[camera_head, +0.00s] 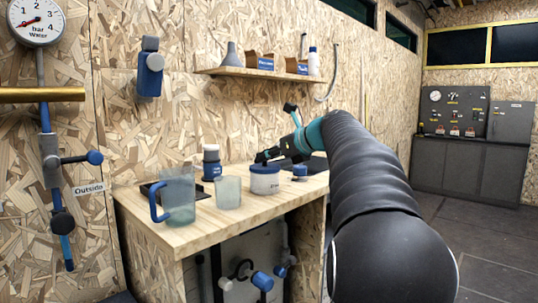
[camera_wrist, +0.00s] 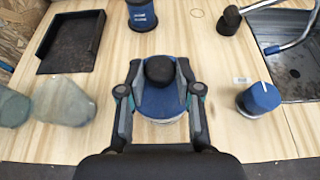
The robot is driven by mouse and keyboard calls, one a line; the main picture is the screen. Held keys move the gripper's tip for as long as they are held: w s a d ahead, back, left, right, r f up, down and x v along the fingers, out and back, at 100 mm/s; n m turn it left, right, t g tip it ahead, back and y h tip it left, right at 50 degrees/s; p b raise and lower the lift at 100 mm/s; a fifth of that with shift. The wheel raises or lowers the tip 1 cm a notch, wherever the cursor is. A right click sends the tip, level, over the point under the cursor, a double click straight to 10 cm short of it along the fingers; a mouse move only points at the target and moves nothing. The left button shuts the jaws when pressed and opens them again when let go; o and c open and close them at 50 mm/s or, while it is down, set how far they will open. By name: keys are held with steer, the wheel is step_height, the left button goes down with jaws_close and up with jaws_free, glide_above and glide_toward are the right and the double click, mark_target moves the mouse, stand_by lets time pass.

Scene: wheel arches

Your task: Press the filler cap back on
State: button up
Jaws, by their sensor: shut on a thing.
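A blue round cap with a black knob (camera_wrist: 160,100) is between the two fingers of my gripper (camera_wrist: 158,72) in the wrist view. The fingers are shut on it, one at each side. In the head view my gripper (camera_head: 268,156) is at the top of a white, labelled pot (camera_head: 265,184) with a blue upper part, on the wooden workbench. The cap looks level over the pot. The fingers hide part of the join, so I cannot tell whether the cap is fully seated.
A clear jug (camera_head: 179,200) and a tumbler (camera_head: 228,192) stand left on the workbench (camera_head: 235,226). A blue bottle (camera_wrist: 141,15) and black tray (camera_wrist: 72,42) are behind. A blue-topped knob (camera_wrist: 259,98) and sink (camera_wrist: 294,60) are to the right.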

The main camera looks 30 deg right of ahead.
steer(key=o, duration=1.6)
steer(key=shift+r, duration=0.1)
steer(key=shift+r+p, duration=0.7)
steer(key=shift+r, duration=2.7)
steer(key=shift+c, duration=0.2)
jaws_close()
steer(key=shift+f+b, duration=1.85)
steer(key=shift+f, duration=1.2)
